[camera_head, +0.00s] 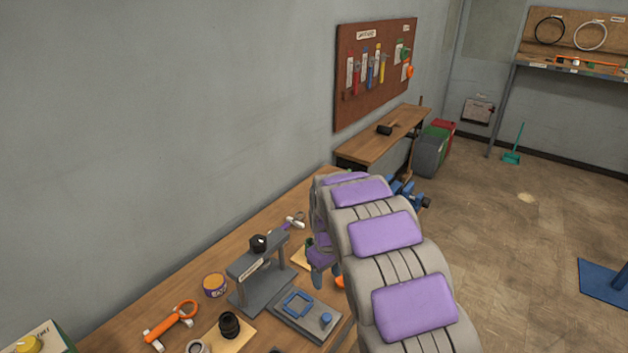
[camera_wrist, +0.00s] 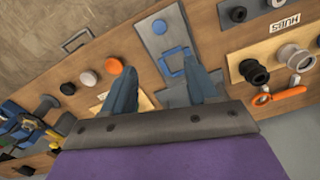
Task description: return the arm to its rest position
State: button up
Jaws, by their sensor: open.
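My arm reaches out from the lower right of the head view over the wooden workbench (camera_head: 125,318), with its purple and grey links bent down at the far end. My gripper (camera_wrist: 163,92) shows in the wrist view with its two blue-grey fingers apart and nothing between them. In the head view its tips are partly hidden behind my arm. Beyond the fingers in the wrist view lies a grey plate (camera_wrist: 154,45) with a blue square frame (camera_wrist: 172,60) and a blue knob. The same plate (camera_head: 300,318) lies left of my arm in the head view.
A grey stand (camera_head: 262,272), a round tin (camera_head: 215,285), an orange-handled tool (camera_head: 172,322) and a black spool (camera_head: 229,325) crowd the bench. A wall with a red tool board (camera_head: 376,72) runs behind. The floor (camera_head: 520,220) to the right is mostly open.

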jog(key=s+d+r+m+b, duration=0.1)
jog(key=s+d+r, duration=0.15)
jog(key=s, duration=0.45)
jog(key=s+d+r+m+b, duration=0.1)
jog(key=s+d+r+m, duration=0.15)
jog(key=s, duration=0.35)
jog(key=s+d+r+m+b, duration=0.1)
jog(key=s+d+r, duration=0.1)
jog(key=s+r, duration=0.35)
jog(key=s+d+f+m+g+b, duration=0.1)
jog(key=s+f+m+b, duration=0.1)
jog(key=s, duration=2.1)
jog(key=shift+d+f+m+g, duration=0.2)
jog(key=shift+f+m+g, duration=0.25)
jog(key=shift+f, duration=0.15)
